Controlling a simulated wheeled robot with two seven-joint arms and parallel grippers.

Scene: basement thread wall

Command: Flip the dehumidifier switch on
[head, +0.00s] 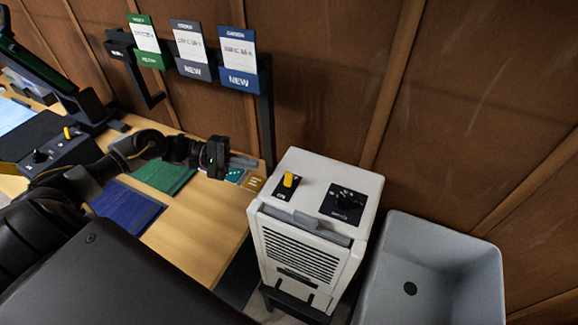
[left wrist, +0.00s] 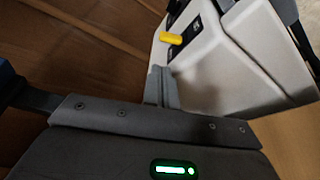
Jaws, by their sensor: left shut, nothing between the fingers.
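The dehumidifier (head: 305,240) is a white box with a slatted front, standing right of the table. Its yellow switch (head: 290,180) sits on a dark plate at the top left; it also shows in the left wrist view (left wrist: 171,38). I cannot tell which setting the switch is in. A black knob (head: 345,200) is on the same top panel. My left gripper (head: 256,162) is shut and empty, left of the dehumidifier, its fingers pointing toward the switch and apart from it. In the left wrist view the fingers (left wrist: 160,85) are together. My right gripper is not in view.
A grey sink (head: 435,270) stands right of the dehumidifier. The wooden table (head: 205,215) holds green and blue mats (head: 125,208) and small cards. Another box with a yellow switch (head: 70,133) is at the left. Tags hang on a wall rack (head: 240,60) behind.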

